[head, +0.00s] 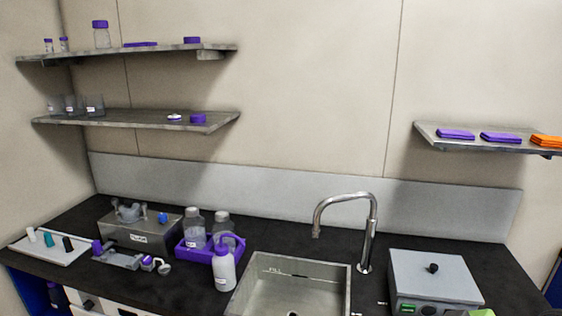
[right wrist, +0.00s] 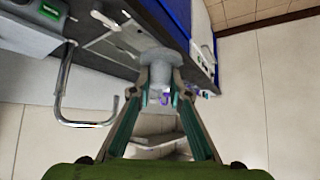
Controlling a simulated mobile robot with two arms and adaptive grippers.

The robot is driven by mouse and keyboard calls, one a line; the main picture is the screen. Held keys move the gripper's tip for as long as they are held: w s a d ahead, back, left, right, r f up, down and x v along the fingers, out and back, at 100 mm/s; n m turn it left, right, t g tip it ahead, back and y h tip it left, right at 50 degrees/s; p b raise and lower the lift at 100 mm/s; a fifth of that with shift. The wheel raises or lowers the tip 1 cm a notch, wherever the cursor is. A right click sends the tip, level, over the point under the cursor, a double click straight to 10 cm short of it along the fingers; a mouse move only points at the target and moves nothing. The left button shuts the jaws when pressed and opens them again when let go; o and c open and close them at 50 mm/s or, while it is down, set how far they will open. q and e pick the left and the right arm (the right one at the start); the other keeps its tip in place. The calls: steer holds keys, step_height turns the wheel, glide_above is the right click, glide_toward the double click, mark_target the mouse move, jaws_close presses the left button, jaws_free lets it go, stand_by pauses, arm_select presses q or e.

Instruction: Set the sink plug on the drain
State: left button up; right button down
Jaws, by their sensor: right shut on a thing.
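My right gripper (right wrist: 158,88) is shut on a pale grey, rounded piece (right wrist: 156,62), which looks like the sink plug; its fingers press on both sides of it. In the head view only a bit of green at the bottom right edge, probably part of my right gripper, shows, and the held piece does not. A small dark spot, probably the drain (head: 293,313), is cut by the bottom edge. My left gripper is not in view.
A curved metal faucet (head: 370,225) stands behind the sink and also shows in the right wrist view (right wrist: 62,85). A grey box device (head: 435,275) is right of the sink. A white wash bottle (head: 223,270) and purple tray (head: 190,254) stand left. Shelves hang above.

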steer(key=s+a+n, duration=0.1)
steer(key=s+a+n+g+y, duration=0.1)
steer(key=s+a+n, duration=0.1)
steer(key=s, duration=0.1)
steer(key=shift+s+r+g, duration=0.1)
steer(key=shift+r+g, duration=0.2)
steer(key=shift+a+r+y, duration=0.15)
steer(key=shift+a+y, duration=0.05)
steer(key=shift+y, duration=0.1)
steer(key=shift+d, duration=0.1)
stand_by(0.4)
